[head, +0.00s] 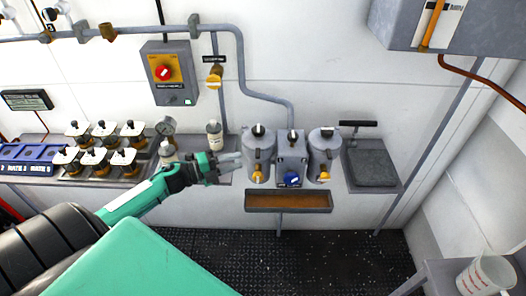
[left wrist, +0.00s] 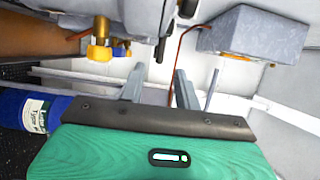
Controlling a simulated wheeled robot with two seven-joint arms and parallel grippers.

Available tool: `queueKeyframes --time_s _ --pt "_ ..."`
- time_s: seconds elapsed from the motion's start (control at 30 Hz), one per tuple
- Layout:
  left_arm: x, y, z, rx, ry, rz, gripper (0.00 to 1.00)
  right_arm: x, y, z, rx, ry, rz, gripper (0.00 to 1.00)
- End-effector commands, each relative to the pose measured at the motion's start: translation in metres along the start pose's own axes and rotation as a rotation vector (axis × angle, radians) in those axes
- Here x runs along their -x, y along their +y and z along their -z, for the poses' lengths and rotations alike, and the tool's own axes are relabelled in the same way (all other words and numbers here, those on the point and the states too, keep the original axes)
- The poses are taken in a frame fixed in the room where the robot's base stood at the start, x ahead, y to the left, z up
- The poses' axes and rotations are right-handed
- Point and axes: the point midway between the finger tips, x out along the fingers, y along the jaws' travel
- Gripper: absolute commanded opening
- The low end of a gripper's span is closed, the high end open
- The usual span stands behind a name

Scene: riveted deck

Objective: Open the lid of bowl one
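Two grey cylindrical bowls, a left one (head: 258,158) and a right one (head: 325,152), flank a grey block with a blue knob (head: 289,179). Each bowl has a dark knob on top and a yellow tap low on its front. Both lids look closed. I cannot read which is bowl one. My left gripper (head: 236,160) is at the left side of the left bowl; I cannot tell whether it touches. In the left wrist view its fingers (left wrist: 160,88) stand apart with nothing seen between them. A brass tap (left wrist: 99,45) shows beyond them. My right gripper is out of view.
A brown-bottomed trough (head: 288,201) hangs below the bowls. A grey square plate with a T-handle (head: 371,165) is to their right. A clear jug (head: 487,276) stands at lower right.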

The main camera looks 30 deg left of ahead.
Motion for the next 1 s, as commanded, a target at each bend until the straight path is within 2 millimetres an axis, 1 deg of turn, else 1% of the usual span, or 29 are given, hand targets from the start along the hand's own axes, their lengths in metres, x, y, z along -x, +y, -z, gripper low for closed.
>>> queueKeyframes --time_s 0.03,0.4,0.6,0.8,1.0 --pt "-0.008 -0.004 -0.001 0.000 -0.001 0.003 0.33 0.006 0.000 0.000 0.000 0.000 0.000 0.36" --pt "-0.064 -0.004 -0.001 0.001 -0.002 0.003 0.33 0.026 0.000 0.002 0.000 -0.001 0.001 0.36" --pt "-0.088 -0.003 0.000 0.002 -0.001 0.002 0.33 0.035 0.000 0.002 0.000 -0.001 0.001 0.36" --pt "-0.100 -0.001 0.000 0.001 -0.001 0.001 0.33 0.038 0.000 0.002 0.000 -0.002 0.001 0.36" --pt "-0.102 0.000 0.000 0.001 -0.001 -0.001 0.33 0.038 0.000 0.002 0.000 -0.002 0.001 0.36"
